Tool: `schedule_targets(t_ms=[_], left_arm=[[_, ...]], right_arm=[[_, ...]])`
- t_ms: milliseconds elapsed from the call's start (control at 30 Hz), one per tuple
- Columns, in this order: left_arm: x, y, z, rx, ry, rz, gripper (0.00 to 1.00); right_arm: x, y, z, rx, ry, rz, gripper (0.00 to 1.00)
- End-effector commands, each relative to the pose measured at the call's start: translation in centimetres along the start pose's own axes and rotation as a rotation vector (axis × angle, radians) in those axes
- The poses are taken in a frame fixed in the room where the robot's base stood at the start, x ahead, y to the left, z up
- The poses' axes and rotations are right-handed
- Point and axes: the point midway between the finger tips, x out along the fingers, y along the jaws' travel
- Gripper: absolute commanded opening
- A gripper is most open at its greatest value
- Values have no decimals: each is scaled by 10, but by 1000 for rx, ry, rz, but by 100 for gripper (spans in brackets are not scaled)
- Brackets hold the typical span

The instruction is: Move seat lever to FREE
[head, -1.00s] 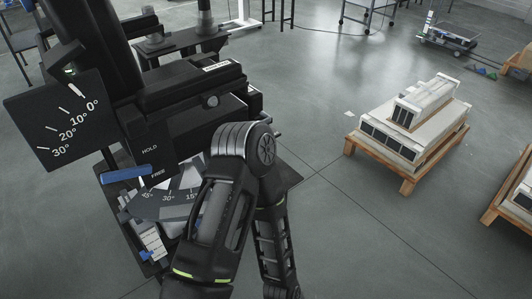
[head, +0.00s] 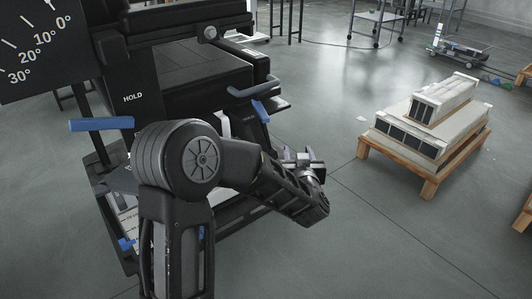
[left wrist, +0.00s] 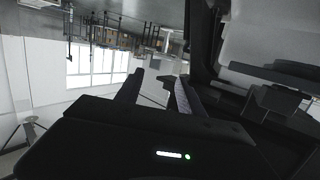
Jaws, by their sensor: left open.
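A blue-gripped lever (head: 100,124) sticks out to the left of the black chair frame in the head view, a little below the HOLD label (head: 132,97). My arm hides the area below that label, so no FREE label shows and I cannot tell the lever's setting. A second blue part (head: 261,111) shows on the frame's right side, below a dark curved handle. My left gripper (head: 314,163) is open and empty, right of the chair and apart from the blue-gripped lever. Its two fingers also show in the left wrist view (left wrist: 155,88), with no lever between them.
A black angle scale (head: 38,45) hangs at the upper left. The black seat (head: 190,75) fills the upper middle. A wooden pallet (head: 432,168) with stacked pale units stands on the right. Grey floor between chair and pallet is clear.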

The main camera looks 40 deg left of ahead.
Motion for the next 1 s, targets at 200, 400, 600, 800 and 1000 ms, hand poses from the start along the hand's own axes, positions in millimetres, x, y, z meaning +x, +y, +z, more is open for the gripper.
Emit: schedule_targets(t_ms=[200, 400, 600, 800, 1000], left_arm=[[6, -59, -41, -30, 153, -223, 45], [4, -69, -53, -32, 169, -262, 45], [4, -69, -53, -32, 167, -260, 45], [14, -71, -52, -33, 166, -260, 45], [41, -79, -56, -33, 167, -260, 45]], right_arm=[[49, 20, -2, 4, 10, 3, 0], [49, 20, -2, 5, 11, 4, 0], [48, 20, -2, 5, 11, 4, 0], [52, 21, -2, 5, 12, 4, 0], [60, 24, -3, 5, 16, 4, 0]])
